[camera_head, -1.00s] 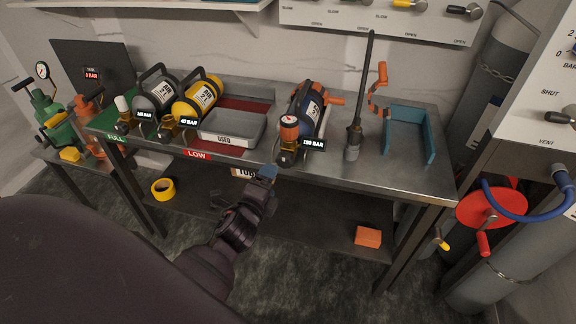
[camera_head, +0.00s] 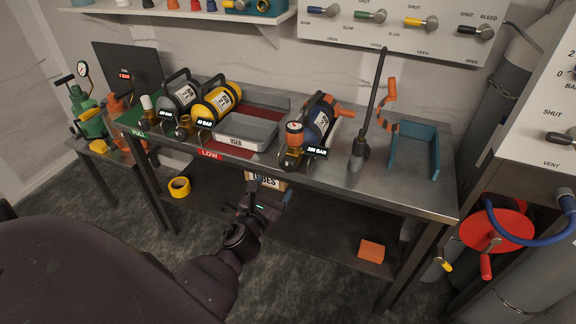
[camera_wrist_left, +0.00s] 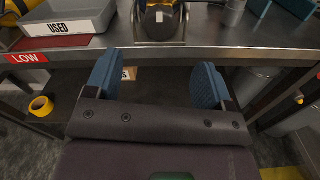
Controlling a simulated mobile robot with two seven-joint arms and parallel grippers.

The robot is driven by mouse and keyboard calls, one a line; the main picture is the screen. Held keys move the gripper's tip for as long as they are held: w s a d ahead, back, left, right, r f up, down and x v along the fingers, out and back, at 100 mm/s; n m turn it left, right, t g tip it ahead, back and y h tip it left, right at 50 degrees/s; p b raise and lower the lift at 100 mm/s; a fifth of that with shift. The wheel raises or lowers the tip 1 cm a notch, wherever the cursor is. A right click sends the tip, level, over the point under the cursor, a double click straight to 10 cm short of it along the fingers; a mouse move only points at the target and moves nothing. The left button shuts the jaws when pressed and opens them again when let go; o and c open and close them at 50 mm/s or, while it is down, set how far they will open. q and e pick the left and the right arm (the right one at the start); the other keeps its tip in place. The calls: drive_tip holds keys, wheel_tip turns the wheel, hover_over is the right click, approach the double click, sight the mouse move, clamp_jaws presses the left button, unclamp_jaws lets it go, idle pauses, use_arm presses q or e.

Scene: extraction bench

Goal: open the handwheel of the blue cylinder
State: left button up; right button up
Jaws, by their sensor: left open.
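My left gripper (camera_head: 268,197) is below and in front of the bench edge, apart from the cylinder, open and empty. In the left wrist view its two blue fingers (camera_wrist_left: 155,80) are spread, with a dark rounded part (camera_wrist_left: 160,20), likely of the cylinder, ahead at the top. My right gripper is not in view.
Grey (camera_head: 181,96) and yellow (camera_head: 217,102) cylinders lie left of the grey USED tray (camera_head: 262,143). A dark upright lever (camera_head: 366,125) and a teal bracket (camera_head: 397,158) stand to the right. The bench front edge (camera_head: 350,190) lies between gripper and cylinder.

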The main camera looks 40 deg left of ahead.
sight(287, 167)
use_arm(q)
drive_tip(key=x, duration=1)
drive_tip(key=shift+w+a, duration=0.15)
drive_tip(key=shift+w, duration=0.15)
drive_tip(key=c, duration=0.9)
